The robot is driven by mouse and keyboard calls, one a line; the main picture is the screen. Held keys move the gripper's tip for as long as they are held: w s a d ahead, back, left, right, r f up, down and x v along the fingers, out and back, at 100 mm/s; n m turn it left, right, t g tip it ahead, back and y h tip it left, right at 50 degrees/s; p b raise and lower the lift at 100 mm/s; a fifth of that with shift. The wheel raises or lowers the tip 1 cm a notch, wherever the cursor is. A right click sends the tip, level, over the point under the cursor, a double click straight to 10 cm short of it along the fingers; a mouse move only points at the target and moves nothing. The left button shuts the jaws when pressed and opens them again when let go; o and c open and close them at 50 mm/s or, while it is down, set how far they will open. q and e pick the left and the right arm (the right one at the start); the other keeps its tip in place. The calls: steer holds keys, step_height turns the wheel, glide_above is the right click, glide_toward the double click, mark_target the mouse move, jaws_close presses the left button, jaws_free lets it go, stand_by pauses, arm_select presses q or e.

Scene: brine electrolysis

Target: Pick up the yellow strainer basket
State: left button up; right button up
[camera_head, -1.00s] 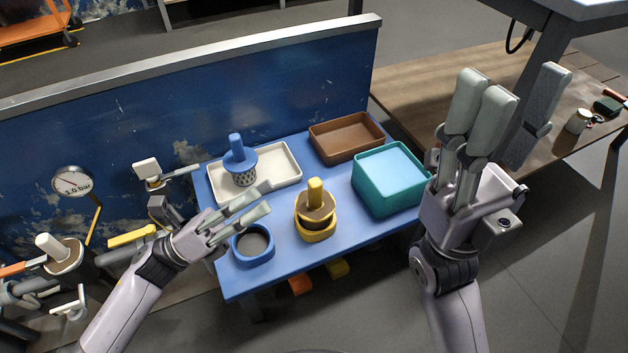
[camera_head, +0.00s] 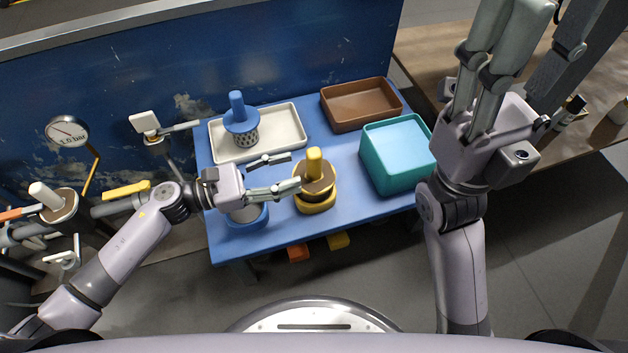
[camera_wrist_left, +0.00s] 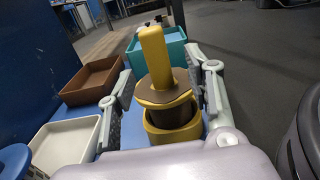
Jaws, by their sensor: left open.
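The yellow strainer basket (camera_head: 314,162) has an upright yellow handle and a brownish disc-like top. It sits in a yellow ring-shaped holder (camera_head: 316,204) on the blue table. My left gripper (camera_head: 293,172) is open and empty, just left of the handle. In the left wrist view the basket's handle (camera_wrist_left: 153,55) stands upright between the two spread fingers (camera_wrist_left: 160,95), further ahead, with no visible contact. The basket's lower part is hidden inside the holder. My right gripper (camera_head: 545,30) is raised at the upper right, fingers apart and empty, its tips cut off by the frame.
A blue strainer basket (camera_head: 241,118) stands in a white tray (camera_head: 285,140). A blue ring holder (camera_head: 246,217) is partly under my left gripper. A brown tray (camera_head: 360,103) and a teal bin (camera_head: 396,155) are on the right. A blue wall (camera_head: 130,90) rises behind.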

mark_target(307, 166)
arm_select(q)
steer(key=b+x, duration=0.1)
steer(key=x, duration=0.4)
steer(key=shift+w+d+f+b, duration=0.2)
steer(key=shift+w+d+b, duration=0.1)
steer(key=shift+w+b, duration=0.1)
steer(key=shift+w+d, duration=0.1)
steer(key=shift+d, duration=0.3)
steer(key=shift+c, duration=0.6)
jaws_close()
steer(key=shift+r, duration=0.1)
